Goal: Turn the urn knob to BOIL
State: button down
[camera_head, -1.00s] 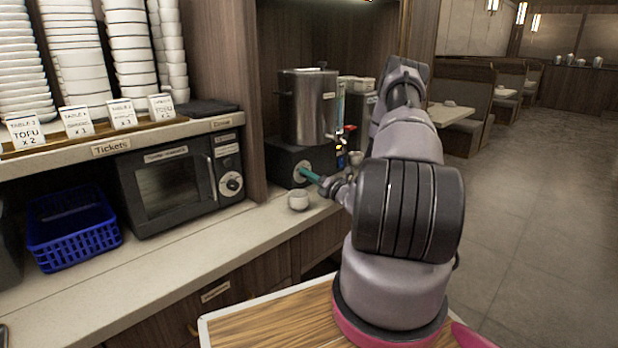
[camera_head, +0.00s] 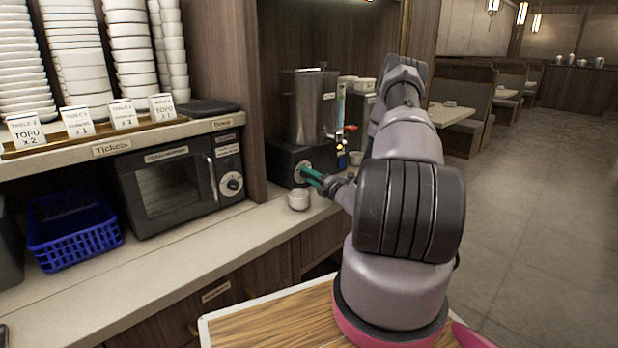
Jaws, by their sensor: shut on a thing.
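The urn (camera_head: 308,103) is a steel cylinder on a black base (camera_head: 284,160) at the back of the counter. The round knob (camera_head: 301,169) is on the front of that base, partly hidden by my gripper. My gripper (camera_head: 307,172) has teal fingers and reaches in from the right. Its fingertips are at the knob and shut on it. The knob's pointer and the BOIL mark are too small to make out.
A small white cup (camera_head: 298,200) stands on the counter just below my gripper. A black microwave (camera_head: 180,182) and a blue basket (camera_head: 75,232) are to the left. The counter (camera_head: 215,232) in front of the microwave is clear.

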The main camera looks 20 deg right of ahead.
jog(key=shift+c, duration=1.9)
grip_release()
jog(key=shift+s, duration=0.1)
jog(key=v, duration=1)
jog(key=shift+s+d+f, duration=0.1)
jog(key=shift+s, duration=0.25)
